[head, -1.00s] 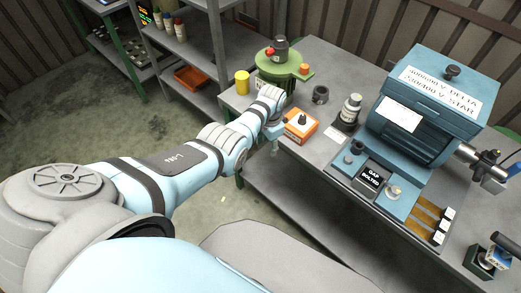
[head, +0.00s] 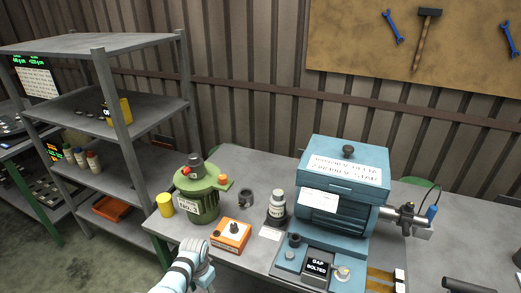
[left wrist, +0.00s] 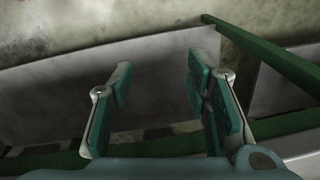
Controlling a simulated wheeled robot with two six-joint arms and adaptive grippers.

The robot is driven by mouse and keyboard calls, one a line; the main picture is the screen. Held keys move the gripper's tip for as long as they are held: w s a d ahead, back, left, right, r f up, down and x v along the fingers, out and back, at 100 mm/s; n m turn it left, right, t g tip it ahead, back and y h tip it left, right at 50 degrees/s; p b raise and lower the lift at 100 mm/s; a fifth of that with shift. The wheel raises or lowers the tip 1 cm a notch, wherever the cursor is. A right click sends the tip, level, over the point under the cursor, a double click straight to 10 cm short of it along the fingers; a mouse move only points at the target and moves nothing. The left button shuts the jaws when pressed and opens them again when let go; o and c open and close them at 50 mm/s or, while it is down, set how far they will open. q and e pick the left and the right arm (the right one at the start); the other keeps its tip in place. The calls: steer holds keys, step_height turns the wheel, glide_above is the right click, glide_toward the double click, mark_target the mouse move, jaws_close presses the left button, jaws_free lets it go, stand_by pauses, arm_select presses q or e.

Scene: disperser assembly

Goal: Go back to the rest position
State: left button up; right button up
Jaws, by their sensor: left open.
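My left arm comes in at the bottom of the head view, with only its wrist end showing just in front of the table's front edge. The fingers of my left gripper are not visible there. In the left wrist view the left gripper (left wrist: 160,95) is open and empty, its two teal-padded fingers wide apart. Beyond them are the floor, a grey panel and green frame bars (left wrist: 265,60). My right gripper is in no view.
On the grey table stand a yellow cup (head: 165,205), a green machine (head: 200,200), an orange box (head: 231,235), a dark ring (head: 247,198), a white bottle (head: 277,204) and a blue machine (head: 345,190). Grey shelves (head: 135,108) stand at left. A tool board (head: 350,45) hangs behind.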

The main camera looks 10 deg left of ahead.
arm_select(q)
steer(key=w+n+t, duration=0.2)
steer(key=w+t, duration=0.2)
steer(key=w, duration=0.1)
steer(key=s+f+n+b, duration=0.1)
steer(key=s+f+n, duration=0.1)
steer(key=s+f, duration=0.95)
steer(key=s+f+g, duration=0.1)
steer(key=s+f, duration=0.2)
steer(key=s, duration=0.8)
steer(key=s+f+g+b, duration=0.1)
steer(key=s+f, duration=0.3)
steer(key=s, duration=0.8)
steer(key=s+f+g, duration=0.1)
steer(key=s+f, duration=0.3)
steer(key=s, duration=0.8)
steer(key=shift+a, duration=0.25)
